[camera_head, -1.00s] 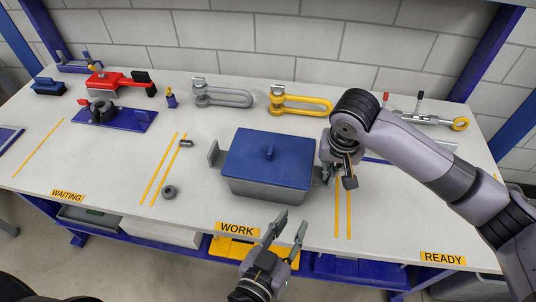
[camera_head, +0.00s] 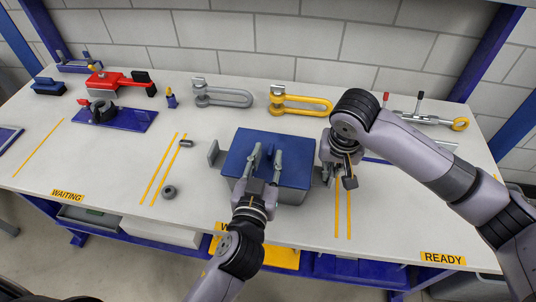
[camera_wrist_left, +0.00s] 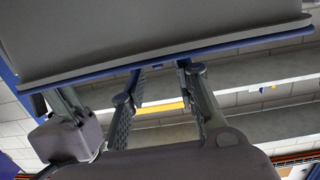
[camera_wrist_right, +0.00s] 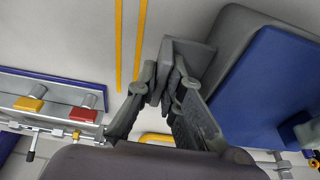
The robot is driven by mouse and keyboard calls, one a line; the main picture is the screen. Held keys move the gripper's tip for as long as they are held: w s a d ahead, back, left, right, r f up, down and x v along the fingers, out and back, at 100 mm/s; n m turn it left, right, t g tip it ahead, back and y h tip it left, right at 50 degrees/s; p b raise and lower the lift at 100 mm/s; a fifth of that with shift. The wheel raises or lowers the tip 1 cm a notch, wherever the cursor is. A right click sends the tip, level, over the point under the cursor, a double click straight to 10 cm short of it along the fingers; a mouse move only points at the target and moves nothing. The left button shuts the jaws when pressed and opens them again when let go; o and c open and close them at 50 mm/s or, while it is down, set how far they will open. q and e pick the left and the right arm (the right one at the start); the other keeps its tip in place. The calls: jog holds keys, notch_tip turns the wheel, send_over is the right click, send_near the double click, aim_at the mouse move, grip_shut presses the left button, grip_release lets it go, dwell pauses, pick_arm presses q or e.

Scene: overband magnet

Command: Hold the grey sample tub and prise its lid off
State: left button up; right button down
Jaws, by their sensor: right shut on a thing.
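The grey sample tub (camera_head: 250,190) stands on the bench at the work marking, with its blue lid (camera_head: 298,150) seated on it. In the left wrist view the tub wall (camera_wrist_left: 150,35) and the lid's rim (camera_wrist_left: 230,46) fill the top. My left gripper (camera_head: 265,152) is open, its fingers spread over the lid, either side of where the knob sits. The knob is largely hidden, and contact is unclear. My right gripper (camera_head: 333,175) is at the tub's right side. In the right wrist view it is shut on the tub's grey side tab (camera_wrist_right: 188,52).
A yellow shackle (camera_head: 300,104) and a grey shackle (camera_head: 222,97) lie behind the tub. A red-handled tool (camera_head: 105,83) and a blue plate with a black part (camera_head: 130,118) are at left. A small dark ring (camera_head: 169,192) lies left of the tub, with clear bench around it.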

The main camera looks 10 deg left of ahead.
aim_at(269, 153)
pick_arm(q)
jog(key=shift+w+d+f, duration=0.1)
jog(key=shift+w, duration=1.1)
jog(key=shift+c, duration=0.5)
grip_shut()
jog(key=shift+r, duration=1.7)
